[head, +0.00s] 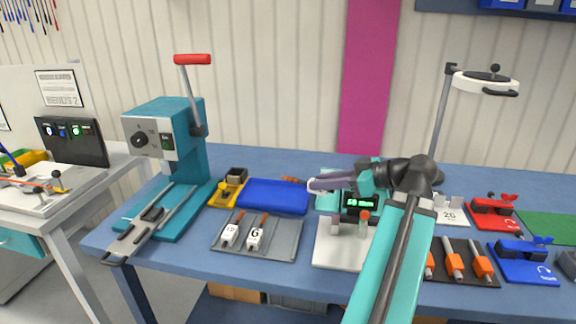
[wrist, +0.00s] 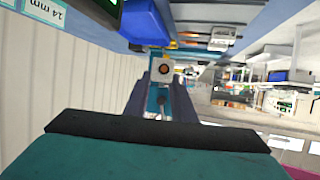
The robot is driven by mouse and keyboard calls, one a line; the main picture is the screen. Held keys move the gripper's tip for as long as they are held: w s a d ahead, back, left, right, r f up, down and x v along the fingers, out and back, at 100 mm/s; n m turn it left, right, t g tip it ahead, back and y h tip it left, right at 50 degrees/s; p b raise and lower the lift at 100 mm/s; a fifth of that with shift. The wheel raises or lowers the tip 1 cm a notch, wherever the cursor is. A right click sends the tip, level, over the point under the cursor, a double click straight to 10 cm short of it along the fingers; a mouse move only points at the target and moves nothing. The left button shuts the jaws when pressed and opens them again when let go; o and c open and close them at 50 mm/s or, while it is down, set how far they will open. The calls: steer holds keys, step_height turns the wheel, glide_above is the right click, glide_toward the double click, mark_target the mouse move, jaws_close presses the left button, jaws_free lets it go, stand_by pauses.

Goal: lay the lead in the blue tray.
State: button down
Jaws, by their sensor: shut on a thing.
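My gripper (head: 314,186) is shut on the lead, low over the bench and just right of the blue tray (head: 273,196). A small orange-brown piece (head: 293,180) shows left of the fingertips at the tray's back right corner; I cannot tell whether it is the held lead's end. In the wrist view, a pale square thing with a dark and orange centre (wrist: 162,72) shows between the fingers; it looks like the lead seen end-on. The fingers hide most of the lead. The blue tray also shows in the wrist view (wrist: 145,20). Its visible floor looks empty.
A teal press (head: 165,130) with a red-handled lever stands to the left. A grey tray (head: 285,240) with two numbered tools lies in front of the blue tray. A pale measuring stand with a green display (head: 362,203) is behind my arm. A yellow and black tool (head: 228,190) adjoins the tray's left.

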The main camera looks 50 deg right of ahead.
steer(key=shift+w+d+r+p, duration=0.2)
steer(key=shift+d+p, duration=0.15)
steer(key=shift+p, duration=0.05)
steer(key=w+d+f+n+y+p, duration=0.1)
steer(key=w+p, duration=0.5)
steer(key=w, duration=0.1)
steer(key=w+d+f+n+g+y+p, duration=0.1)
steer(key=w+d+n+y+p, duration=0.1)
steer(key=w+p, duration=0.3)
steer(key=w, duration=0.3)
steer(key=shift+w+f+g+y+p, duration=0.3)
steer(key=shift+p, duration=0.05)
steer(key=shift+f+b, duration=0.35)
steer(key=shift+f, duration=2.1)
steer(key=shift+b, duration=0.5)
steer(key=shift+f+b, duration=1.15)
